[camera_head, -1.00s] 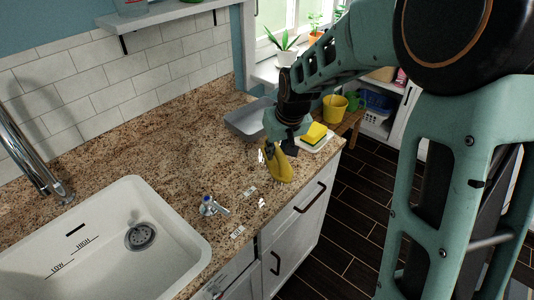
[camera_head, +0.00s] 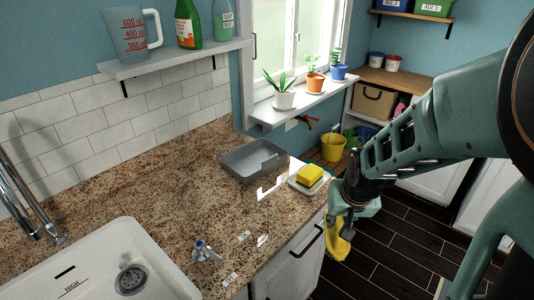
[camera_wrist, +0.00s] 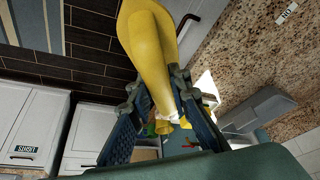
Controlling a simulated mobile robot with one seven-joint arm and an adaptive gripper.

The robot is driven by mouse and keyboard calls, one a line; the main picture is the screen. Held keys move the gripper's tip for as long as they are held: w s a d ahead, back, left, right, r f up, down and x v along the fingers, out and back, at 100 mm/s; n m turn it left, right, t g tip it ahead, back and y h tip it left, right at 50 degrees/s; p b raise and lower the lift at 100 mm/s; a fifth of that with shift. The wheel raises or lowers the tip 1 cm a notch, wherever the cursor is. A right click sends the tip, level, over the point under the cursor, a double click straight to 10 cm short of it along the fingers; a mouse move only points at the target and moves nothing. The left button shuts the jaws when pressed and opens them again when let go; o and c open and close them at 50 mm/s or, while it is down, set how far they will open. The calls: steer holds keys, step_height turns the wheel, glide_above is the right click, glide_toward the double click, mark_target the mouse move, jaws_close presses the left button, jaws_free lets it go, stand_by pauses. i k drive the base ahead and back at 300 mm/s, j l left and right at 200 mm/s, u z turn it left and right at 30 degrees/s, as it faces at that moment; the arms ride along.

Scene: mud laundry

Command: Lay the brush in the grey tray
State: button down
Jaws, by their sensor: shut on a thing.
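A long yellow thing, which I take to be the brush (camera_head: 338,243), hangs from my gripper (camera_head: 342,216) past the counter's front edge, above the dark floor. In the wrist view the brush (camera_wrist: 147,40) is clamped between the two fingers, with its wide end pointing away and a narrow end back toward the palm. The grey tray (camera_head: 240,176) sits on the counter near the window, left of and behind my gripper, and looks empty. Part of what seems to be the tray also shows in the wrist view (camera_wrist: 250,116).
A yellow sponge (camera_head: 309,173) lies on a white dish (camera_head: 308,188), between the tray and my gripper. The granite counter (camera_head: 165,190) has free room left of the tray.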

mark_target(259, 160)
steer(key=i+l+z, duration=0.35)
steer(key=l, duration=0.25)
steer(key=i+l+z, duration=0.4)
steer(key=l, duration=0.15)
steer(key=i+l+z, duration=0.1)
steer(key=i, duration=0.35)
steer(key=i+l+z, duration=0.1)
steer(key=i, duration=0.35)
steer(key=i+u, duration=0.7)
steer(key=u, duration=0.15)
steer(key=i+u, duration=0.2)
steer(key=u, duration=0.3)
steer(key=i+u, duration=0.2)
steer(key=u, duration=0.3)
steer(key=i+u, duration=0.2)
steer(key=u, duration=0.15)
steer(key=i+u, duration=0.2)
steer(key=u, duration=0.15)
steer(key=i+u, duration=0.2)
steer(key=u, duration=0.15)
